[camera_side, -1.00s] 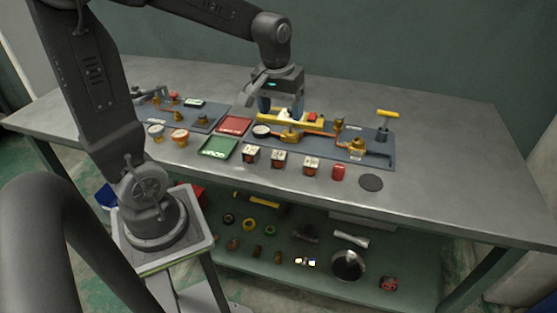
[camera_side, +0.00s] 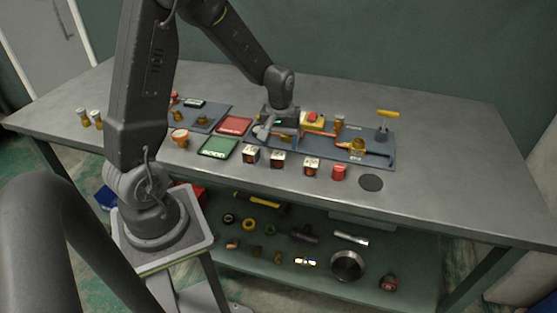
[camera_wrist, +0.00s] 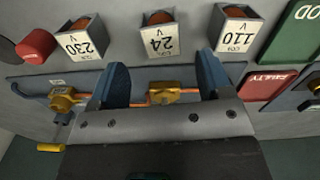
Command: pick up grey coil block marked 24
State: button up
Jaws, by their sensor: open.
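The grey coil block marked 24 (camera_wrist: 161,38) stands upright in the middle of a row in the wrist view, with an orange-brown top opening. In the side view it is the middle block (camera_side: 278,159) at the front of the bench. My gripper (camera_wrist: 163,76) is open and empty, its two blue fingers apart. In the wrist view the block lies beyond the fingertips, roughly in line with the gap between them. In the side view my gripper (camera_side: 282,134) is low over the dark mat, behind the row; its fingertips are mostly hidden there.
Block 230 (camera_wrist: 82,42) and block 110 (camera_wrist: 234,28) flank it closely. A red cap (camera_wrist: 36,46) stands past block 230. Red (camera_side: 234,125) and green (camera_side: 218,148) trays lie to the left. Brass fittings and pipe (camera_wrist: 162,93) lie under the gripper.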

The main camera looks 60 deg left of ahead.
aim_at(278, 155)
jog(key=f, duration=0.5)
jog(key=shift+s+d+f, duration=0.1)
jog(key=shift+s+d, duration=0.1)
jog(key=shift+s, duration=0.2)
jog(key=c, duration=1)
